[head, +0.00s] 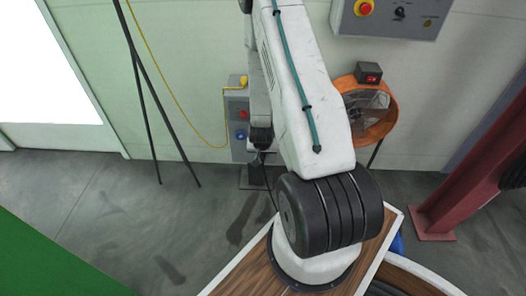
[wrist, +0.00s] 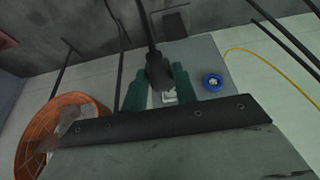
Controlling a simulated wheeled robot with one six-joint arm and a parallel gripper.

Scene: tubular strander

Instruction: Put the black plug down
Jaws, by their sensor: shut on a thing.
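My gripper (wrist: 160,78) has dark green fingers and is shut on the black plug (wrist: 157,72), which sits between the fingertips. A black cable runs from the plug to the top edge of the wrist view. In the head view my gripper (head: 260,140) is small and dark, in front of the wall by the grey socket box (head: 238,122). The box has a blue socket (head: 240,135), which also shows right of the fingers in the wrist view (wrist: 212,81). A small pale part shows behind the fingers. I cannot tell whether the plug touches the box.
A yellow cable (head: 168,83) runs to a yellow plug (head: 243,80) on top of the box. An orange fan (head: 352,121) stands to the right, with a control box (head: 392,12) above. Dark poles (head: 145,100) stand left. A red steel column (head: 468,170) stands at right.

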